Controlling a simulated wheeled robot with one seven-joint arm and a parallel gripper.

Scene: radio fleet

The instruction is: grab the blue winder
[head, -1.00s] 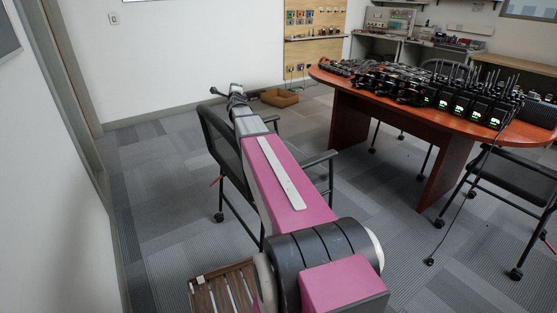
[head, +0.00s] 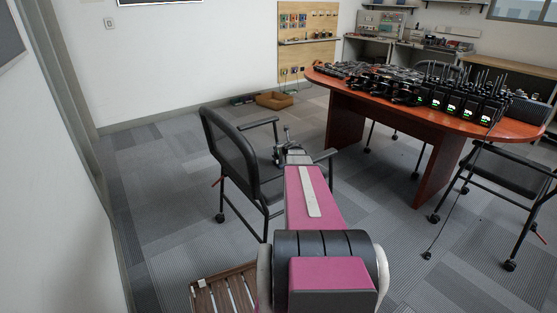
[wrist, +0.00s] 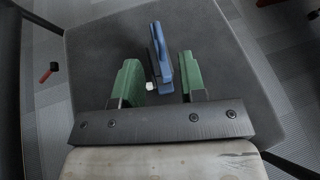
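The blue winder (wrist: 159,48) shows in the wrist view on a dark grey chair seat (wrist: 95,55), with a small white part at its lower left. My gripper (wrist: 158,64) is open, with one green finger on each side of the winder in the picture. Dark gaps separate the winder from both fingers. I cannot tell how far above the seat the fingertips are. In the head view my gripper (head: 286,137) is over the seat of the black armchair (head: 234,145); the winder cannot be made out there.
The chair's armrests flank my arm. A red-brown table (head: 400,112) with several radios stands to the right, with another black chair (head: 505,172) beside it. A slatted wooden item (head: 228,292) is low in front.

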